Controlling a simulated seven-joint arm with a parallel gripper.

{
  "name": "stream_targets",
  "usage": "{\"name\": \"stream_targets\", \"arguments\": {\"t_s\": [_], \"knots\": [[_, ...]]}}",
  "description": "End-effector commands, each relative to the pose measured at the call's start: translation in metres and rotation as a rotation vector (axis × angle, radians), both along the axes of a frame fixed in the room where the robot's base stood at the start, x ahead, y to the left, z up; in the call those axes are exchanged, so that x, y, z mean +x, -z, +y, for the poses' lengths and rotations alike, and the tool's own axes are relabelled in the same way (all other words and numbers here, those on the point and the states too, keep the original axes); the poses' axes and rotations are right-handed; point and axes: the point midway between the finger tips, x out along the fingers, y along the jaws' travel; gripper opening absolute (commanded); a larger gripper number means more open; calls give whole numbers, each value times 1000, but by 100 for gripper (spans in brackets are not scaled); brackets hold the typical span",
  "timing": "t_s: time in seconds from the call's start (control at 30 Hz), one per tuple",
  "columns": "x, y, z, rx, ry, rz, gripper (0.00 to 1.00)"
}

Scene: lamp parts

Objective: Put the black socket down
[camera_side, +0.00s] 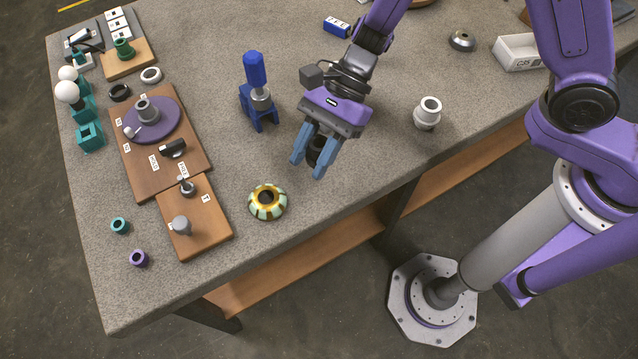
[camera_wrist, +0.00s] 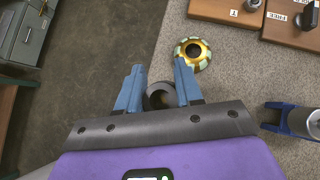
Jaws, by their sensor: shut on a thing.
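The black socket (camera_side: 317,152) is a small dark ring-shaped part between the blue fingers of my gripper (camera_side: 309,165) in the side view. My gripper is shut on it. The gripper is over the front part of the grey table (camera_side: 345,190). I cannot tell whether the socket touches the table.
A gold and pale-green ring (camera_side: 267,202) lies left of my gripper. A blue clamp-like stand (camera_side: 258,95) stands behind it to the left. A white socket (camera_side: 427,113) is to the right. Wooden boards (camera_side: 152,180) with parts fill the left. The table's front edge is close.

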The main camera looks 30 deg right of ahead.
Motion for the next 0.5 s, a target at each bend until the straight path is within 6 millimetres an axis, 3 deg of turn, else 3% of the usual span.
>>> {"name": "stream_targets", "arguments": {"t_s": [0.3,0.5], "knots": [[-1,38,0,-2,-1,3,5],[0,50,0,0,-1,1,5]]}}
